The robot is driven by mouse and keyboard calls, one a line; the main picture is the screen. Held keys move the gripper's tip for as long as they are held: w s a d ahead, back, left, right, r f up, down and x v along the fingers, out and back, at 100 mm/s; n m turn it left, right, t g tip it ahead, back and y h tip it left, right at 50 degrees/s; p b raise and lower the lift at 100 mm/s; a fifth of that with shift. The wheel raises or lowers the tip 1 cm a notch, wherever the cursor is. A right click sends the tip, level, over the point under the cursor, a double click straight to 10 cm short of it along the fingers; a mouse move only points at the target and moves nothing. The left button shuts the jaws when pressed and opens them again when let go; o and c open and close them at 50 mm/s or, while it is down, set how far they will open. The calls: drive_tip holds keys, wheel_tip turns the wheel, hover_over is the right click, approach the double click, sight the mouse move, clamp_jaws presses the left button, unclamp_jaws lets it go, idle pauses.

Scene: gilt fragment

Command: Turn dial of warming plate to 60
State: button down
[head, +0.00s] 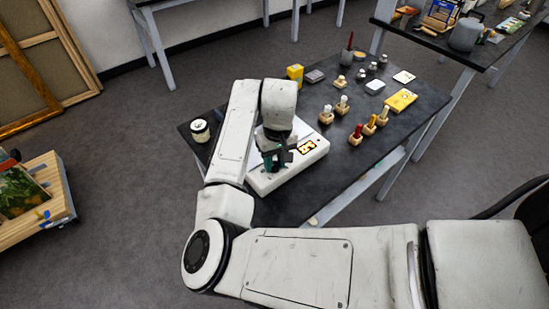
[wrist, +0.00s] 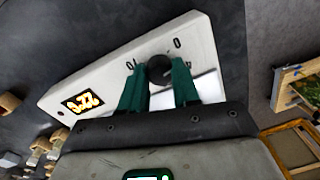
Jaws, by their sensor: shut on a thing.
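The warming plate (head: 262,182) is a white box on the black table, with a lit display (head: 307,146). In the wrist view the plate (wrist: 190,45) runs diagonally, and its display (wrist: 83,101) appears upside down, seeming to read 22.0. The dark round dial (wrist: 159,69) sits between printed marks on the plate's front panel. My gripper (wrist: 158,82) has its green fingers shut on the dial, one on each side. In the head view my gripper (head: 277,160) is over the plate and hides the dial. The dial's pointer cannot be made out.
On the table (head: 345,185), small bottles in wooden blocks (head: 370,123), a yellow box (head: 400,100), a yellow container (head: 295,73) and a small jar (head: 200,130) stand around the plate. The table is bare in front of the plate. A second table (head: 440,40) is behind right.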

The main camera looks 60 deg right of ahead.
drive_tip(key=m, duration=0.4)
drive_tip(key=shift+m, duration=0.3)
drive_tip(key=m, duration=0.3)
drive_tip(key=shift+m, duration=0.3)
drive_tip(key=m, duration=0.4)
drive_tip(key=shift+a+m+h, duration=0.1)
drive_tip(key=shift+m+h, duration=0.2)
drive_tip(key=m+b, duration=0.1)
drive_tip(key=m, duration=0.2)
drive_tip(key=shift+f+m, duration=0.1)
drive_tip(key=shift+m, duration=0.2)
drive_tip(key=m+b, duration=0.2)
drive_tip(key=m, duration=0.2)
drive_tip(key=shift+m+h, duration=0.3)
drive_tip(key=m+b, duration=0.2)
drive_tip(key=m, duration=0.1)
drive_tip(key=shift+a+m, duration=0.1)
drive_tip(key=shift+m, duration=0.2)
drive_tip(key=m+b, duration=0.2)
drive_tip(key=m, duration=0.2)
drive_tip(key=shift+b, duration=0.4)
drive_tip(key=shift+m+g+b, duration=0.3)
drive_tip(key=shift+m+b, duration=0.6)
drive_tip(key=shift+m, duration=1.2)
